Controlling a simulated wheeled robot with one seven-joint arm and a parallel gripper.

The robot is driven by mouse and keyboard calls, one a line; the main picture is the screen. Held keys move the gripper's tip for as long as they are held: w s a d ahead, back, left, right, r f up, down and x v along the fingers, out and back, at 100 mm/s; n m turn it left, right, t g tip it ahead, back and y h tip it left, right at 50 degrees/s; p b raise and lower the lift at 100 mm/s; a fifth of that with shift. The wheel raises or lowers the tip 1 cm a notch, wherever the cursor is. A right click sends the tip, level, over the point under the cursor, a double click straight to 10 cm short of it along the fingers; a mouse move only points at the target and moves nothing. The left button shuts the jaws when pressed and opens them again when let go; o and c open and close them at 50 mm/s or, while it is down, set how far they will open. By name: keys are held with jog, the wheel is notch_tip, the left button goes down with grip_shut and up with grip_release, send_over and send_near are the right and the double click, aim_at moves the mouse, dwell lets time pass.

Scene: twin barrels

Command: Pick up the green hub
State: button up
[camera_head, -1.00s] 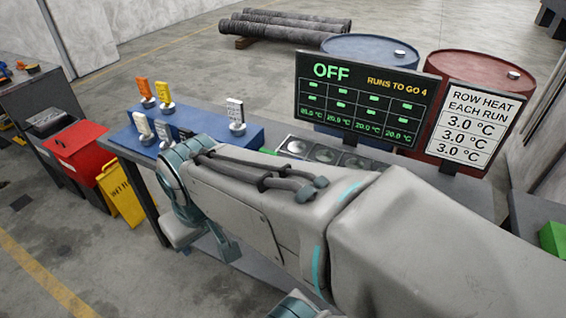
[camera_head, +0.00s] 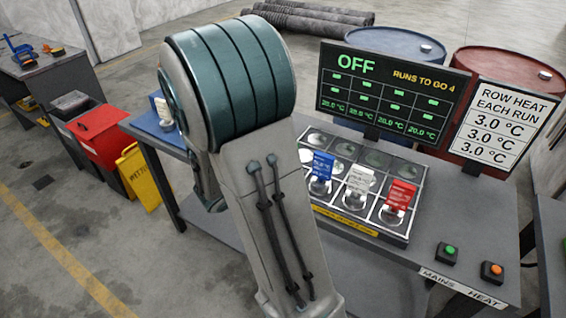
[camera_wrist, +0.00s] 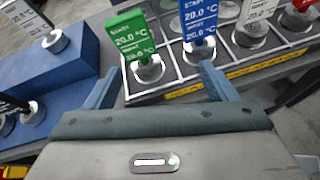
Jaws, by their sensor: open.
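The green hub (camera_wrist: 130,35) stands upright in the left end slot of the near row of a tray, in the wrist view. It has a green tag reading START 20.0 °C above a pale round base (camera_wrist: 149,68). My gripper (camera_wrist: 161,82) is open and empty, with its blue-grey fingers on either side of the view. The green hub's base is ahead of the gap between them; I cannot tell the exact distance. In the head view my arm hides the green hub and the gripper.
Blue (camera_head: 322,167), white (camera_head: 358,180) and red (camera_head: 400,196) tagged hubs stand in the tray's (camera_head: 420,215) near row. A blue stand (camera_wrist: 42,105) with other hubs is at left in the wrist view. A display (camera_head: 385,92) and a sign (camera_head: 492,122) stand behind the tray.

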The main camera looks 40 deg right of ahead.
jog(key=w+d+f+n, duration=0.1)
jog(key=w+d, duration=0.1)
jog(key=w+d+f+n+t, duration=0.1)
jog(key=w+d+f, duration=0.1)
jog(key=w+d+f+n, duration=0.1)
jog(key=d+f, duration=0.1)
jog(key=d, duration=0.1)
jog(key=shift+w+d+t+p, duration=0.1)
jog(key=shift+w+t+p, duration=0.2)
jog(key=shift+w+p, duration=0.1)
jog(key=shift+p+x, duration=0.8)
jog(key=shift+x, duration=1.8)
jog(key=shift+f, duration=0.15)
jog(key=c, duration=1.7)
jog(key=shift+r, duration=0.25)
